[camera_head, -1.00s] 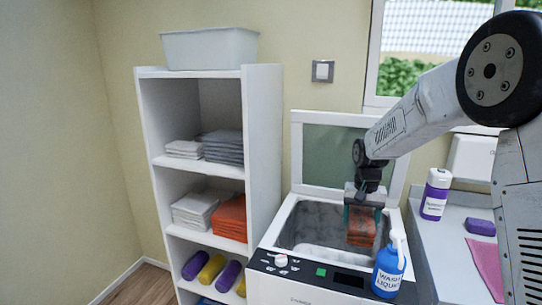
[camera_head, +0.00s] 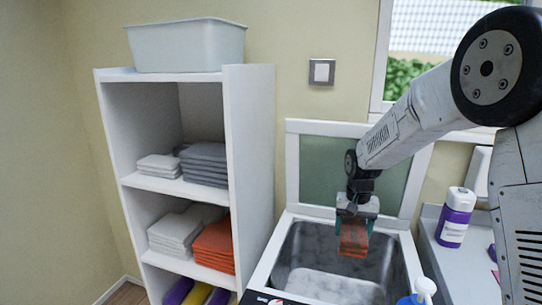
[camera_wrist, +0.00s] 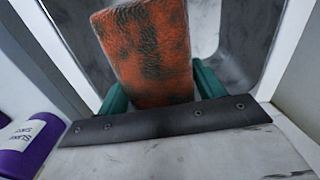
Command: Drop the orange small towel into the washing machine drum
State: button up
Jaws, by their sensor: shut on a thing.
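The orange small towel (camera_head: 353,240) is folded and hangs from my gripper (camera_head: 356,228). My gripper is shut on the towel, with a finger on each side of it. In the wrist view the towel (camera_wrist: 148,52) shows dark blotches between the green fingers. The washing machine (camera_head: 400,222) is a white top-loader with its lid raised at the back. The open grey metal drum (camera_head: 300,262) is below and around the towel in the head view. The towel is over the drum's back right part; its exact height above the drum is hard to tell.
A white shelf (camera_head: 248,150) stands left of the machine with grey (camera_head: 205,165), white and orange towel stacks (camera_head: 214,245). A grey bin (camera_head: 185,48) sits on top. A purple bottle (camera_head: 455,218) stands on the right counter. A blue pump bottle (camera_head: 418,296) is at the front right.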

jog(key=shift+a+f, duration=0.2)
jog(key=shift+f, duration=1.95)
jog(key=o, duration=1.1)
jog(key=shift+o, duration=0.2)
notch_tip(320, 180, up, 8)
jog(key=shift+f, duration=0.1)
